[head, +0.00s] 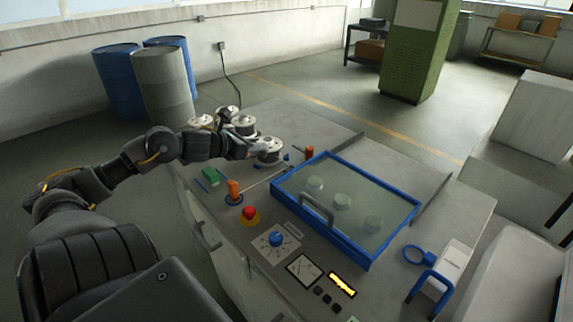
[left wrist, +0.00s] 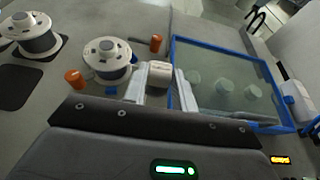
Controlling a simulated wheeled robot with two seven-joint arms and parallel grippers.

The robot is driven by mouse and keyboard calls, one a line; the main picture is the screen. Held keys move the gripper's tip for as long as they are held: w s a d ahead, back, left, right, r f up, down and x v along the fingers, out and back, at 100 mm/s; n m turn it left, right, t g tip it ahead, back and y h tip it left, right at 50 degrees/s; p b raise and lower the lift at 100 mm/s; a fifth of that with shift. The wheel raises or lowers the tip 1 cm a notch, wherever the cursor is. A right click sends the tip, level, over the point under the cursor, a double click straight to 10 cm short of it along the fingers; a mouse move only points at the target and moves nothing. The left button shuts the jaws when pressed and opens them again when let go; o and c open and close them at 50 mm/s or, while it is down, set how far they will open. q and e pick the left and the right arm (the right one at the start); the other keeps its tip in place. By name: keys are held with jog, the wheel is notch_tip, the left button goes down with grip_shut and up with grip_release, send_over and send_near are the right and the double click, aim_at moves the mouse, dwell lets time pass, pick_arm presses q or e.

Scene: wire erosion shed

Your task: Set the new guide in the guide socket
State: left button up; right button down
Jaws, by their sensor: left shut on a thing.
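My left gripper (head: 252,149) reaches over the far left part of the bench, beside a white wire spool (head: 268,150). In the left wrist view its two pale fingers (left wrist: 160,88) are shut on a small pale cylindrical piece (left wrist: 160,72). I cannot tell for sure that this piece is the new guide. Orange posts (head: 235,188) (head: 309,152) stand on the bench. I cannot make out the guide socket clearly. My right gripper is not in view.
A blue-framed tank cover (head: 345,243) with a handle lies right of the gripper, pale round pieces showing through it. A green block (head: 210,175) lies left.

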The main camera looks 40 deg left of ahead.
pick_arm(q)
jog(key=w+f+p, duration=0.1)
jog(key=w+f, duration=0.1)
jog(key=w, duration=0.2)
jog(key=w+f+p, duration=0.1)
jog(key=w+f, duration=0.2)
jog(key=w+f+p, duration=0.1)
jog(key=w+f, duration=0.2)
jog(key=w, duration=0.1)
jog(key=shift+w+d+f+p, duration=0.25)
jog(key=shift+w+d+p, duration=0.05)
jog(key=shift+w+p, duration=0.1)
jog(key=shift+w+d+f, duration=0.1)
jog(key=shift+w+f, duration=0.05)
jog(key=shift+f, duration=0.05)
notch_tip(320, 180, down, 3)
jog(key=shift+w+f+p, duration=0.1)
jog(key=shift+f+p, duration=0.05)
jog(key=shift+p, duration=0.3)
jog(key=o, duration=1)
jog(key=shift+f, duration=0.1)
